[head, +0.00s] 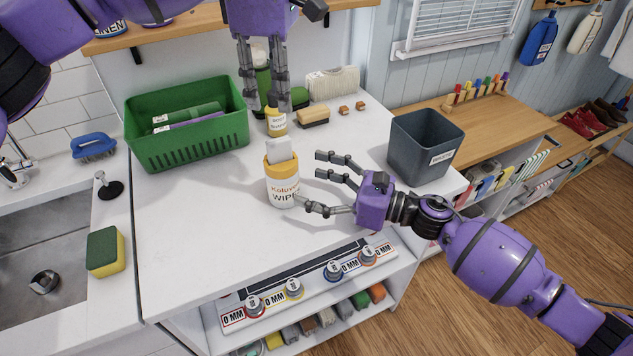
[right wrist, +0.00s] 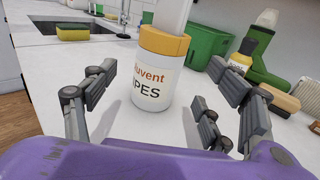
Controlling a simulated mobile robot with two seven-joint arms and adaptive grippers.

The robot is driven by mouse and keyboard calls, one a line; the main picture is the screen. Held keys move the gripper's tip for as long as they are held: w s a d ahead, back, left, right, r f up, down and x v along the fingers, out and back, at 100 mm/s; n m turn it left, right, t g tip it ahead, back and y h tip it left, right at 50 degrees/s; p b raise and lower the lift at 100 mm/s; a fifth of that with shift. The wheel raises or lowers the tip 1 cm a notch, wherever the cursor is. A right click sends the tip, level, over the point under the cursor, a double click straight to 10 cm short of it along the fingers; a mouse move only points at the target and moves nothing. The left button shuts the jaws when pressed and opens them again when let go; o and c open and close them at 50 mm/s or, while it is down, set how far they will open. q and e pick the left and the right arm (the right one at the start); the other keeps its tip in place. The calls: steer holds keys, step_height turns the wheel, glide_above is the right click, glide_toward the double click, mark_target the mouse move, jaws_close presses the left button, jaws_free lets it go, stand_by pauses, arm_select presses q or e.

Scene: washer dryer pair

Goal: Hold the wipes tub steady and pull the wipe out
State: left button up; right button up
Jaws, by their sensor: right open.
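The wipes tub (head: 283,190) is white with an orange-yellow rim and stands upright near the middle of the white counter. A white wipe (head: 280,149) sticks up out of its top. The tub (right wrist: 153,85) and the lower part of the wipe (right wrist: 173,14) also show in the right wrist view. My right gripper (head: 316,184) is open just right of the tub, its fingers pointing at it and nothing between them. My left gripper (head: 268,108) hangs above and behind the tub, pointing down, open and empty, higher than the wipe.
A green basket (head: 190,145) stands at the back left. A dark grey bin (head: 425,150) stands to the right. The counter in front and left of the tub is clear.

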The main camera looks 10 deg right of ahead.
mark_target(278, 139)
steer(key=x, duration=0.7)
steer(key=shift+w+a, duration=0.15)
steer(key=shift+a, duration=0.1)
steer(key=shift+c, duration=0.4)
arm_select(q)
steer(key=shift+o, duration=0.4)
arm_select(e)
steer(key=c, duration=1.3)
steer(key=shift+d, duration=0.15)
arm_select(q)
step_height(278, 139, down, 12)
steer(key=n+h, duration=0.1)
steer(key=n, duration=0.6)
steer(key=shift+h, duration=0.4)
